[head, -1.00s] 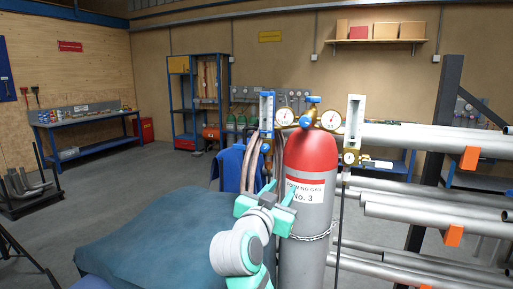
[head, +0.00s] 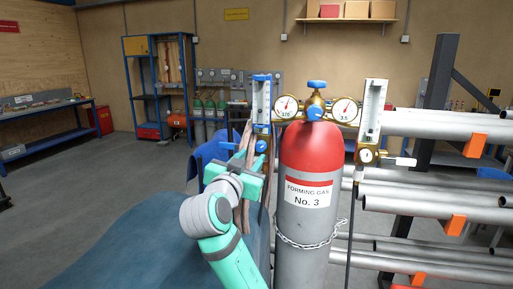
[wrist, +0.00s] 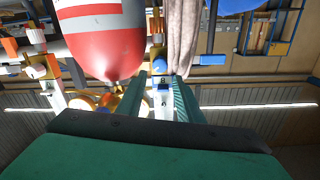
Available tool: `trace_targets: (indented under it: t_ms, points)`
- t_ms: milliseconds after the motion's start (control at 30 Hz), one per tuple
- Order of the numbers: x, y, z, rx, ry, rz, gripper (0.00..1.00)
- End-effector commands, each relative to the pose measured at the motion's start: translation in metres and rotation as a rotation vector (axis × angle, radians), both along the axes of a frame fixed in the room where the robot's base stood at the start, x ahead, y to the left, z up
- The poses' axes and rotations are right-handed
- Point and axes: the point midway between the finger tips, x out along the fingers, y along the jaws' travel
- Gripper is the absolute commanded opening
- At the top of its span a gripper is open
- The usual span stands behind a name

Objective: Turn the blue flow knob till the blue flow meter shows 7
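The blue flow meter (head: 261,103) is a clear upright tube in a blue frame, left of the red-topped gas cylinder (head: 307,205). Its scale is too small to read.
A white flow meter (head: 371,108) with a white knob (head: 405,161) stands right of the cylinder. Two dial gauges (head: 287,107) sit on the regulator. Racked pipes (head: 440,190) fill the right.

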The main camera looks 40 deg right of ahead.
Motion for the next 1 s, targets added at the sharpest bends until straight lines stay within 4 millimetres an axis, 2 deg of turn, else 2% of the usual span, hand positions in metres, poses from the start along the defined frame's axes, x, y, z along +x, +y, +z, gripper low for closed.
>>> trace_targets:
  t_ms: [300, 500, 900, 967, 1000]
  points:
    - [0.034, -0.045, 0.0, -0.001, 0.003, -0.004, 0.33]
    - [0.047, -0.063, 0.0, 0.0, 0.003, -0.005, 0.33]
    - [0.052, -0.067, -0.001, 0.001, 0.002, -0.003, 0.33]
    - [0.052, -0.067, -0.001, 0.001, 0.002, -0.003, 0.21]
    - [0.052, -0.067, -0.001, 0.001, 0.002, -0.003, 0.12]
